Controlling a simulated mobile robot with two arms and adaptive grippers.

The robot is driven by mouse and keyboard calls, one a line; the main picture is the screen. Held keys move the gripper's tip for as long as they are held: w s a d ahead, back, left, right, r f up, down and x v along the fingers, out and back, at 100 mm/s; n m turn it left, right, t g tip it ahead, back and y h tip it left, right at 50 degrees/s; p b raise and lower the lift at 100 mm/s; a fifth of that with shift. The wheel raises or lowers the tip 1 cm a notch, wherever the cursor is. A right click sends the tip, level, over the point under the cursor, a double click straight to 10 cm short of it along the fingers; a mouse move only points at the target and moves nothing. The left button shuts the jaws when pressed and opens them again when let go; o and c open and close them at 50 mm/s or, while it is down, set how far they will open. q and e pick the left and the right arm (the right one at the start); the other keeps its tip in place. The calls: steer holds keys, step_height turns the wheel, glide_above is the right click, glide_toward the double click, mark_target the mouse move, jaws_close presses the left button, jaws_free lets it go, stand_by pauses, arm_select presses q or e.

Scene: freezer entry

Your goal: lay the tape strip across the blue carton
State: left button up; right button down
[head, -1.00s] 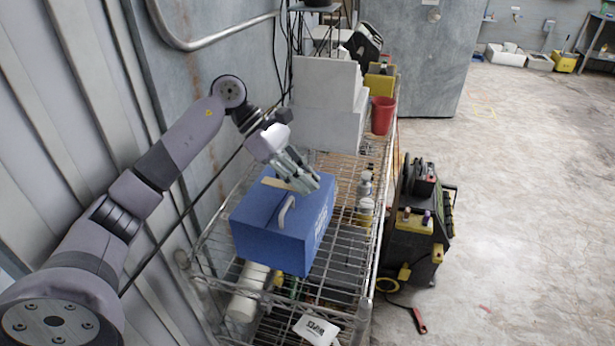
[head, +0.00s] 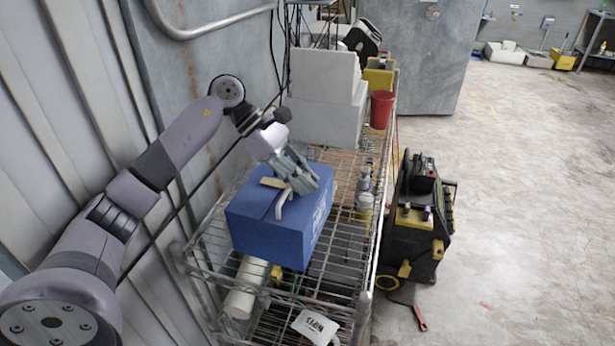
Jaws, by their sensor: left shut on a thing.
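The blue carton (head: 265,238) sits on the top wire shelf, with pale lettering on its right side. A pale curved strip (head: 281,206), perhaps a handle, shows on its top. My left gripper (head: 304,184) is over the carton's top, shut on a short beige strip (head: 271,182) that looks like the tape strip. The strip sticks out to the left of the fingers, above or against the carton's top; I cannot tell if it touches. The fingers hide its other end. My right gripper is out of view.
The wire shelf (head: 342,246) also holds small bottles (head: 364,190), white foam blocks (head: 325,112) and a red cup (head: 381,109). A white roll (head: 245,288) and a wipes pack (head: 315,327) lie lower.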

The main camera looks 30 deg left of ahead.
arm_select(q)
steer(key=shift+f, duration=0.2)
steer(key=o, duration=0.8)
steer(key=shift+a, duration=0.1)
